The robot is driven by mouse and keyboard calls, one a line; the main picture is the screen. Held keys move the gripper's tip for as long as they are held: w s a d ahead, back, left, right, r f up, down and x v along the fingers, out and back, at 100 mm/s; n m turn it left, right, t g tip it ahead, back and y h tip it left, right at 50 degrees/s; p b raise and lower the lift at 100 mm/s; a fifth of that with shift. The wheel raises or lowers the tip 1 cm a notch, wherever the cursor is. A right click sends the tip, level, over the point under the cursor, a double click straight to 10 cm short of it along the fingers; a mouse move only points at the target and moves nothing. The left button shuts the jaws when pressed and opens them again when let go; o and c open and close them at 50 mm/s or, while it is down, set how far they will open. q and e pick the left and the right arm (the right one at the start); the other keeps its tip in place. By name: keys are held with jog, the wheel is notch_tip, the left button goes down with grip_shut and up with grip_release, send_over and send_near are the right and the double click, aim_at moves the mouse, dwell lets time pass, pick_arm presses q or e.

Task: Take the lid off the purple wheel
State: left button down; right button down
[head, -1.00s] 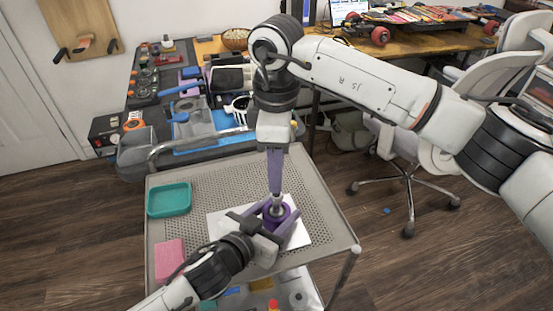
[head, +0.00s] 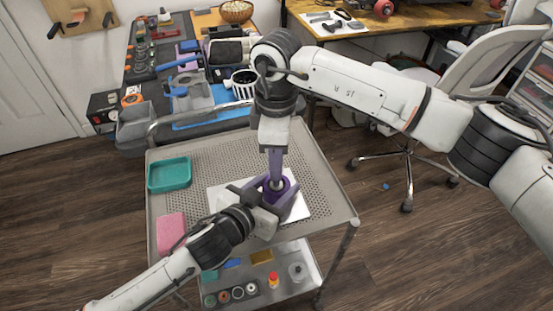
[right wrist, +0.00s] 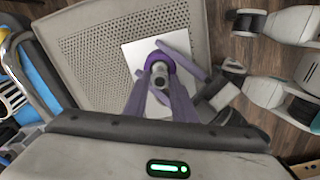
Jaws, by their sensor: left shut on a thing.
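The purple wheel (head: 284,181) is over a white sheet on the cart, and it also shows in the right wrist view (right wrist: 150,59). My left gripper (head: 277,190) is shut on the wheel from the front, its fingers on either side. My right gripper (head: 276,184) points straight down at the wheel's middle, its fingertips at a small grey round part (right wrist: 160,73) there. I cannot tell whether the fingers press on this part or only stand around it. No separate lid can be made out.
The perforated metal cart top (head: 215,163) also holds a teal tray (head: 169,174) and a pink block (head: 171,231). The white sheet (head: 298,206) lies under the wheel. Several small parts are on the lower shelf. A cluttered workbench stands behind, and an office chair (head: 400,155) is at right.

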jog(key=n, duration=0.7)
jog(key=shift+r+n, duration=0.1)
jog(key=shift+n, duration=0.3)
jog(key=n, duration=1.2)
jog(key=shift+n, duration=0.4)
jog(key=n, duration=1.2)
jog(key=shift+n, duration=0.4)
jog(key=n, duration=1.2)
jog(key=shift+n, duration=0.4)
jog(key=n, duration=0.8)
jog(key=shift+r, duration=0.1)
jog(key=n, duration=0.4)
jog(key=shift+n, duration=0.3)
jog(key=n, duration=0.7)
